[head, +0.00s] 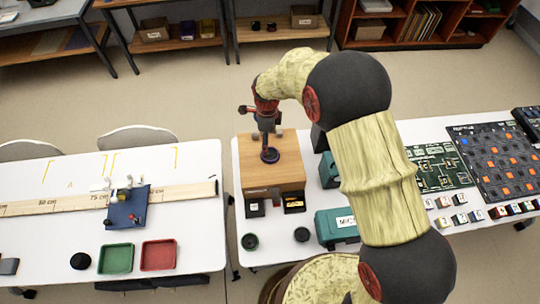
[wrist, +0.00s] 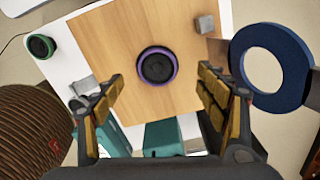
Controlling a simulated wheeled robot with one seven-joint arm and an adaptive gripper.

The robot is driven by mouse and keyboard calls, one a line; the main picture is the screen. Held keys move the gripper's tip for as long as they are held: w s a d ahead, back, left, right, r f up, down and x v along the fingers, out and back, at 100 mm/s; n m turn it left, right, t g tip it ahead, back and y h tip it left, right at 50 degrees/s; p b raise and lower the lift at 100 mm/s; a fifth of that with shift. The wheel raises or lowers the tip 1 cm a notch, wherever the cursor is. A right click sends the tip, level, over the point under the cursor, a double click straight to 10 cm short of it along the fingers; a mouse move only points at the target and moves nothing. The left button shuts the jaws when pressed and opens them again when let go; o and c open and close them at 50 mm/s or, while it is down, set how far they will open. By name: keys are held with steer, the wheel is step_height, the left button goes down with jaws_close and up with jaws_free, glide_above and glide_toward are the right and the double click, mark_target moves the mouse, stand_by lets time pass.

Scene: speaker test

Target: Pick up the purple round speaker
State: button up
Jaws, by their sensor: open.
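The purple round speaker (wrist: 157,66) lies face up on a wooden board (wrist: 110,50). It is a black disc with a purple rim. In the head view the speaker (head: 269,156) sits on the brown wooden block (head: 262,178), below my gripper (head: 267,136). In the wrist view my gripper (wrist: 160,84) is open and empty, with a finger on each side. The speaker shows ahead between the fingertips, slightly beyond them. The fingers do not appear to touch it. The head view shows the fingertips too small to judge their exact height.
A green-rimmed speaker (head: 250,241) and a dark round one (head: 302,234) stand on the white table in front of the block. Teal boxes (head: 338,226) stand to the right. A grey cube (wrist: 205,23) is near the purple speaker. A large blue ring (wrist: 270,65) shows at right.

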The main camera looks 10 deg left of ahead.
mark_target(270, 156)
steer(key=f, duration=0.7)
steer(key=shift+s+d, duration=0.2)
steer(key=shift+c, duration=0.5)
steer(key=c, duration=1.5)
steer(key=shift+r, duration=0.15)
steer(key=shift+c, duration=0.4)
